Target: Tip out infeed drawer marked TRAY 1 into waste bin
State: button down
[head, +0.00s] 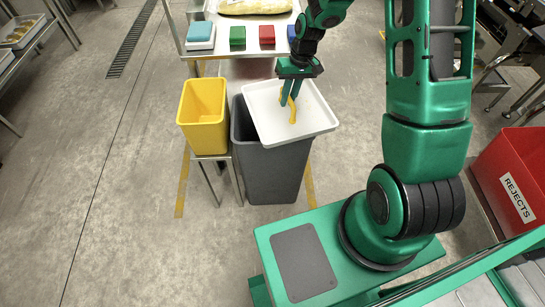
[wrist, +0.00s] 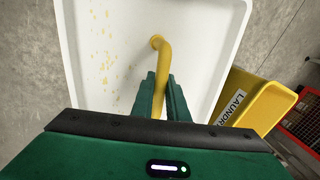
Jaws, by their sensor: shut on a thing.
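A white tray-like drawer (head: 262,105) with a raised rim and a yellow handle (head: 293,112) is above the grey bin (head: 270,172), covering most of its mouth. My gripper (head: 288,93) is shut on the handle. In the wrist view the handle (wrist: 163,60) rises between the fingers of my gripper (wrist: 162,88), and yellow crumbs lie scattered on the left of the white drawer floor (wrist: 125,30). I cannot tell how far the drawer is tilted. No TRAY 1 mark is visible, and the inside of the grey bin is mostly hidden.
A yellow bin (head: 202,112) stands on a stand just left of the grey bin; its label reads LAUNDRY in the wrist view (wrist: 232,107). Behind is a table with coloured blocks (head: 237,37). A red REJECTS bin (head: 510,165) stands right. Floor at left is clear.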

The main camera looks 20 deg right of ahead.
jog(key=d, duration=0.3)
jog(key=shift+w, duration=0.1)
jog(key=shift+d, duration=0.1)
